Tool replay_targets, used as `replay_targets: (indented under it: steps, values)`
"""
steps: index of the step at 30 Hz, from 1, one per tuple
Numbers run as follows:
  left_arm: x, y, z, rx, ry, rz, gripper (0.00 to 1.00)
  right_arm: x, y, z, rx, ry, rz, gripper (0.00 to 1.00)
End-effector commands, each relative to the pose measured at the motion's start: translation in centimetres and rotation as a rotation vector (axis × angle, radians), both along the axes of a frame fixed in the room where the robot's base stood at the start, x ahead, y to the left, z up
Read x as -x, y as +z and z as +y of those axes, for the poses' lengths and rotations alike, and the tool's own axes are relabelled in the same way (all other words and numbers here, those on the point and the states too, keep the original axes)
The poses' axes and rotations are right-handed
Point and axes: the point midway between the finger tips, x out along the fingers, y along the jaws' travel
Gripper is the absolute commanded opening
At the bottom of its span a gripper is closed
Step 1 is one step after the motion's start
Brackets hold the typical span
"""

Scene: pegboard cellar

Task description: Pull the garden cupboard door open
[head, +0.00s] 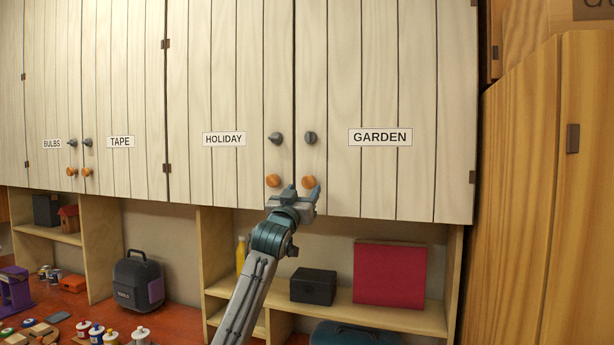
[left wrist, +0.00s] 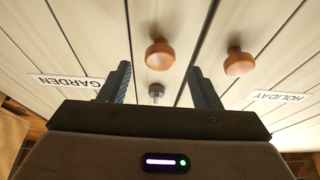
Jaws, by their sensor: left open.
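The garden cupboard door (head: 385,80) is pale planked wood with a GARDEN label (head: 380,137). It looks closed, level with the holiday door (head: 235,80) on its left. Near its left edge are a dark grey turn-piece (head: 310,138) and, below it, a round orange wooden knob (head: 308,181). My left gripper (head: 303,190) is open just below and in front of this knob, fingers pointing at the door. In the left wrist view, which is upside down, the garden knob (left wrist: 160,55) shows between and just beyond the fingertips (left wrist: 157,70); nothing is gripped. My right gripper is out of view.
The holiday door's orange knob (head: 273,181) is close on the left, outside the fingers in the left wrist view (left wrist: 240,62). Below are shelves with a black box (head: 313,286) and a red panel (head: 390,274). A tall wooden cabinet (head: 540,190) stands at right.

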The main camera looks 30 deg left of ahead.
Motion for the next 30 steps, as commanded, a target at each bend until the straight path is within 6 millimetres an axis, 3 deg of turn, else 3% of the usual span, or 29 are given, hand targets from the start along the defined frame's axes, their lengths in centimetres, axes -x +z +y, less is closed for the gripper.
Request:
replay_targets:
  steps: [1,9,20,29,30]
  values:
    - [-0.9,0.9,0.2,0.003,-0.001,0.002,0.57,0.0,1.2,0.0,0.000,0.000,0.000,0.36]
    - [-3.4,1.6,0.8,0.001,0.000,0.001,0.57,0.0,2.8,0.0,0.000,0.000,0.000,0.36]
    - [-3.8,1.5,0.9,0.000,0.000,0.001,0.57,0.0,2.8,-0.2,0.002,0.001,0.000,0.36]
    - [-3.8,1.5,0.9,0.000,0.000,0.001,0.00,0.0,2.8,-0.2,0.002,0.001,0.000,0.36]
    - [-3.8,1.5,0.9,0.000,0.000,0.001,0.00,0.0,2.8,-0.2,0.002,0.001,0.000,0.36]
